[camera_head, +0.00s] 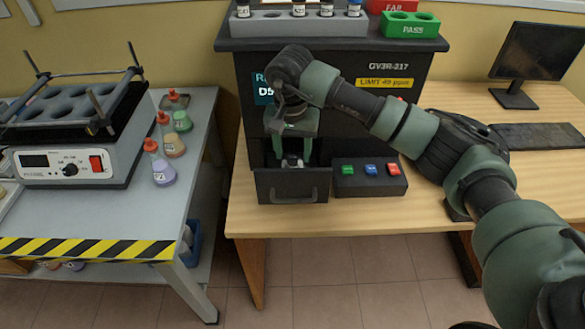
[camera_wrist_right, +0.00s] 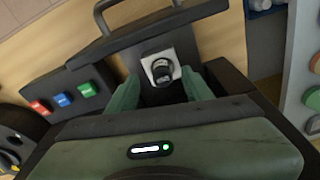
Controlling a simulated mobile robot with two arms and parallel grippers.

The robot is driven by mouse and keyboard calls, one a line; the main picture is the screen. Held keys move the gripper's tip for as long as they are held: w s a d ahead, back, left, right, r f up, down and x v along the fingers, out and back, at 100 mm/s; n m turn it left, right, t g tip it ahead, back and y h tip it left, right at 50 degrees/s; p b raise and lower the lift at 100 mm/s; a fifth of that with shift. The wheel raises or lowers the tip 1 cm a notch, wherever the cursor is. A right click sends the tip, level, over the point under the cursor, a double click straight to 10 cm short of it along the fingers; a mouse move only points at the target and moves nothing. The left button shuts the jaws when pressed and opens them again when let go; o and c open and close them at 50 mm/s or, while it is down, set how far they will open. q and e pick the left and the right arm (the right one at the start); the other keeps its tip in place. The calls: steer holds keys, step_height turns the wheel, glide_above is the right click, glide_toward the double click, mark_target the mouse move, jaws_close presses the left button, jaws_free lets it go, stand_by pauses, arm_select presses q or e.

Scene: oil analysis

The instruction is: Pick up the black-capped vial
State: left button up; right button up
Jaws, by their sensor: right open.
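The black-capped vial (camera_wrist_right: 161,71) stands in a light square holder (camera_wrist_right: 179,52) in the pulled-out drawer of the dark analyser, seen from above in the right wrist view. In the head view the drawer (camera_head: 293,186) is open at the machine's front, and the vial is mostly hidden by my gripper. My right gripper (camera_head: 291,150) points down over the drawer. Its green fingers are apart, one on each side of the vial in the wrist view (camera_wrist_right: 161,88). I cannot tell whether they touch it. My left gripper is not in view.
A button box (camera_head: 370,177) with green, blue and red buttons sits right of the drawer. A grey rack (camera_head: 270,27) with several vials and a green PASS block (camera_head: 410,30) stand on top of the analyser. A shaker (camera_head: 70,145) and flasks occupy the left table.

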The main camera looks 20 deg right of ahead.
mark_target(292, 160)
steer(key=shift+w+f+p, duration=0.15)
steer(key=shift+f+p, duration=0.15)
steer(key=shift+f, duration=1.65)
jaws_close()
steer(key=shift+r, duration=0.15)
